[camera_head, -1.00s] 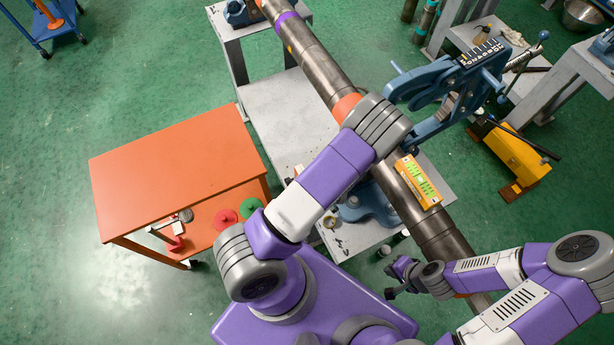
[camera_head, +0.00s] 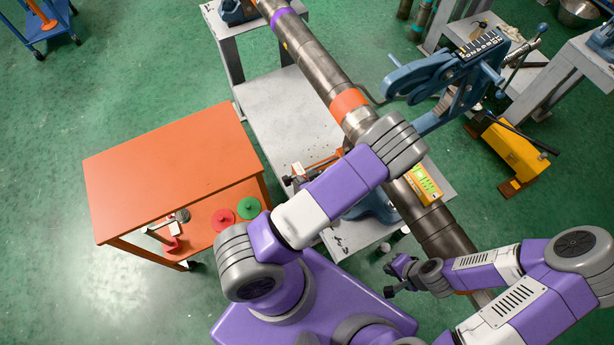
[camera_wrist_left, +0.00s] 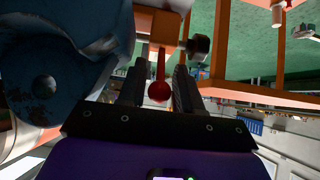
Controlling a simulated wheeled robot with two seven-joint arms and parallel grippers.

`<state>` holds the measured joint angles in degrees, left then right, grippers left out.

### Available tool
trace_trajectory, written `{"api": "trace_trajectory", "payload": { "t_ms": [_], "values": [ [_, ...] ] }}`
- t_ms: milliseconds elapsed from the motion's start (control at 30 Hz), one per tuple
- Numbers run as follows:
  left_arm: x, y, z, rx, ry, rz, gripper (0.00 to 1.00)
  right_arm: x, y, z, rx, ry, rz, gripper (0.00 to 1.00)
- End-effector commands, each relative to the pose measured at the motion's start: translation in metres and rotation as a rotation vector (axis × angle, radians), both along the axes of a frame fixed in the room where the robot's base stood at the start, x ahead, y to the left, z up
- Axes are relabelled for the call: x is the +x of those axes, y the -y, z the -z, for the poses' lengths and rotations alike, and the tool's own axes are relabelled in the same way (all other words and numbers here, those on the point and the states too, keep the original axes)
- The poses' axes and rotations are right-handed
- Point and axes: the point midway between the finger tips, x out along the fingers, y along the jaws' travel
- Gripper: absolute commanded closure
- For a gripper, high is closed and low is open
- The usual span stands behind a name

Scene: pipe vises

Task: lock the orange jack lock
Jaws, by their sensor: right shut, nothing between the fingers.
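In the left wrist view a red lever (camera_wrist_left: 160,62) with a round red knob (camera_wrist_left: 158,91) hangs from an orange part (camera_wrist_left: 158,24); this looks like the orange jack lock. My left gripper (camera_wrist_left: 158,88) is open, with the knob showing between its fingers. I cannot tell whether they touch it. In the head view a small orange and white piece (camera_head: 297,169) shows left of the pipe, with my left gripper (camera_head: 287,181) dark beside it, mostly hidden by my left arm. My right gripper (camera_head: 390,281) is shut and empty, right of the purple base.
A yellow level (camera_head: 425,184) sits on the pipe. An orange table (camera_head: 170,155) stands left. Blue casting (camera_wrist_left: 60,60) fills the left of the wrist view. Green floor is open at far left.

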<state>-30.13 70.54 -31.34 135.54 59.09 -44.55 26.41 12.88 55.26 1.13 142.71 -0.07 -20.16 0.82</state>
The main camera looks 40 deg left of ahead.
Motion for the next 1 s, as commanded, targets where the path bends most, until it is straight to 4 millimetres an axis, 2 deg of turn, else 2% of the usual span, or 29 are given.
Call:
{"api": "trace_trajectory", "payload": {
  "t_ms": [33,67,467,800,1000],
  "values": [
    [0.0,0.0,0.0,0.001,0.0,0.0,0.57,0.0,0.0,0.0,0.0,0.0,0.0,1.0],
    [0.0,0.0,0.0,0.001,0.0,0.0,0.53,0.0,0.0,0.0,0.0,0.0,0.0,1.0],
    [0.002,-0.002,-0.004,-0.03,-0.011,-0.003,0.53,0.0,0.0,-0.005,0.0,0.0,0.0,1.0],
    [0.007,-0.015,-0.011,-0.295,-0.144,-0.009,0.53,0.0,0.0,-0.034,0.0,0.0,0.0,1.0],
    [0.011,-0.022,-0.01,-0.457,-0.228,-0.007,0.53,0.0,0.0,-0.042,0.0,0.0,0.0,1.0]
  ]
}}
